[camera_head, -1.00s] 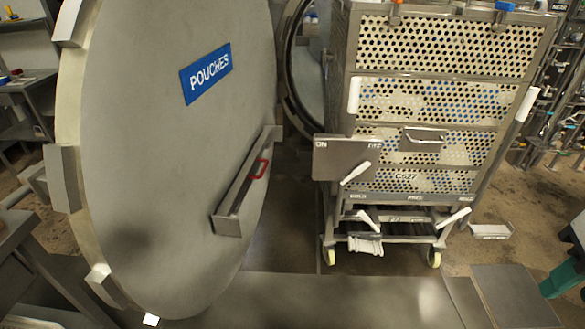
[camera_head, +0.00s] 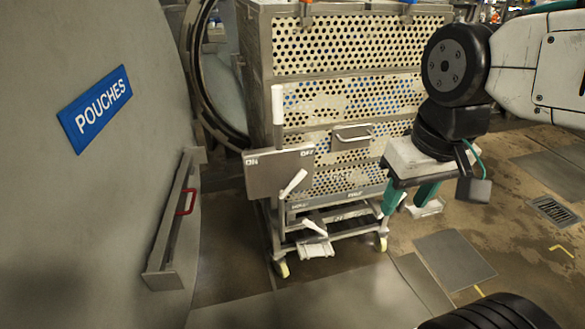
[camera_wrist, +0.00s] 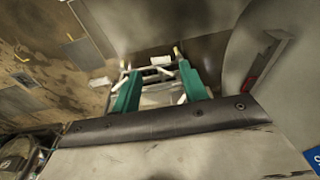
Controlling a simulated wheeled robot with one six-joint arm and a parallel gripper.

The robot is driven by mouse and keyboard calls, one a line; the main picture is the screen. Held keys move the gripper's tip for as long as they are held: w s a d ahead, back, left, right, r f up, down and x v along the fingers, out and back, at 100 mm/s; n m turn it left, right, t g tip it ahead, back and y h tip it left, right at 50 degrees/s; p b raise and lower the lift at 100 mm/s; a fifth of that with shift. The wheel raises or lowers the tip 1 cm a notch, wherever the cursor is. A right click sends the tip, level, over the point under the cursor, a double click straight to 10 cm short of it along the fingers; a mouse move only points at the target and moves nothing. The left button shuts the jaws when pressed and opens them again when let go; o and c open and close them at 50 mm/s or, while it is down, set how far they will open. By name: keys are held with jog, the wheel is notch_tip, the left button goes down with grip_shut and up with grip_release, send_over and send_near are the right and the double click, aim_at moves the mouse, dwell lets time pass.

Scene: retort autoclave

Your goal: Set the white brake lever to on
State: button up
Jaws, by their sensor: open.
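A grey plate (camera_head: 262,172) marked ON at its left and OFF at its right is on the front of the perforated cart (camera_head: 360,95). A white lever (camera_head: 294,183) in front of its lower right part tilts up to the right, toward OFF. A second white lever (camera_head: 315,228) is lower, on the cart's bottom frame. No readable label shows which is the brake. My gripper (camera_head: 408,200) has green fingers, open and empty, right of the plate and apart from both levers in the picture. In the wrist view the open fingers (camera_wrist: 160,90) frame part of the cart's lower end.
A large round door (camera_head: 120,200) with a POUCHES sign (camera_head: 95,108) and a red-handled latch bar (camera_head: 172,220) fills the left. A white upright handle (camera_head: 278,105) stands above the plate. Floor is open at the right, with flat plates (camera_head: 455,262) and a drain grate (camera_head: 554,211).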

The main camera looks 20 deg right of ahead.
jog(key=w+f+m+t, duration=0.1)
jog(key=w+f, duration=0.2)
jog(key=w, duration=0.6)
jog(key=w+f+m+t, duration=0.1)
jog(key=w+f+t, duration=0.1)
jog(key=w, duration=0.7)
jog(key=m+t, duration=0.3)
jog(key=t, duration=0.3)
send_over(299, 180)
jog(key=s, duration=0.7)
notch_tip(299, 180, down, 19)
jog(key=f+m+t, duration=0.1)
jog(key=f+t, duration=0.1)
jog(key=f, duration=0.1)
jog(key=w+f+t, duration=0.1)
jog(key=f+t, duration=0.1)
jog(key=f, duration=0.1)
jog(key=w+f+m+t, duration=0.1)
jog(key=f+t, duration=0.1)
jog(key=f, duration=0.1)
jog(key=shift+w+f+m+t, duration=0.25)
jog(key=shift+m+t, duration=0.05)
jog(key=shift+t, duration=0.1)
jog(key=shift+w+r, duration=0.15)
jog(key=shift+r, duration=0.05)
jog(key=w, duration=0.7)
jog(key=shift+w, duration=0.25)
